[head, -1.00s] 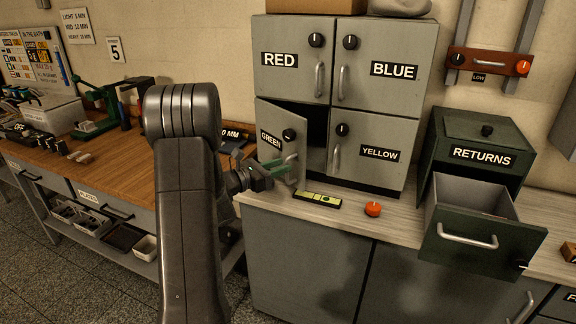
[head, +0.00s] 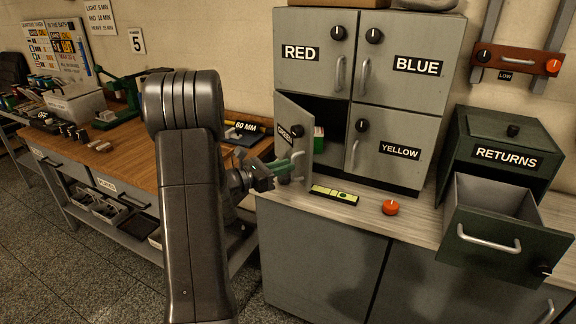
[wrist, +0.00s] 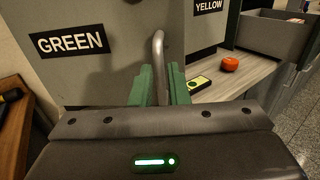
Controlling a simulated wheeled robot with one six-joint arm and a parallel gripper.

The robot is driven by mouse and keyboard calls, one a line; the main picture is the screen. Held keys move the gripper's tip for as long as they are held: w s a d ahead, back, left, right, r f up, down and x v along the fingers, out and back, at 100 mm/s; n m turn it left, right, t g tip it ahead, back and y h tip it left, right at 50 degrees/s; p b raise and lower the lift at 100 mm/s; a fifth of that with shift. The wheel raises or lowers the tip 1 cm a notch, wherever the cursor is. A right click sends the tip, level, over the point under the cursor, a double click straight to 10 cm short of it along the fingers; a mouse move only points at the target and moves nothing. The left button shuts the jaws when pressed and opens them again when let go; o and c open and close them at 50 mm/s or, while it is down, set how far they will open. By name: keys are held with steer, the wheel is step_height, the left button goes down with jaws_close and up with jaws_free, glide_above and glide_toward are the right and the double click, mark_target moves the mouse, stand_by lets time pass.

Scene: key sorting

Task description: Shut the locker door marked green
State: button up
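The grey locker door marked green (head: 290,138) stands ajar, hinged on its left, with its free edge swung out; it also shows in the wrist view (wrist: 90,75). Its bar handle (wrist: 158,50) lies between the two green fingers of my gripper (head: 285,165). The fingers look closed on the handle from both sides in the wrist view (wrist: 160,85). The handle's lower part is hidden by the fingers. Inside the green compartment, a small green-and-white object (head: 319,138) shows behind the door.
The red door (head: 312,70), blue door (head: 405,85) and yellow door (head: 385,170) are shut. A yellow-green level-like bar (head: 335,195) and an orange knob (head: 390,207) lie on the counter below. The returns drawer (head: 490,225) at right is pulled open. A wooden workbench (head: 150,160) stands left.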

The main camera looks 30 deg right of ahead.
steer(key=s+a, duration=0.4)
steer(key=a, duration=0.6)
steer(key=shift+a+b, duration=0.35)
steer(key=shift+b, duration=0.1)
stand_by(0.4)
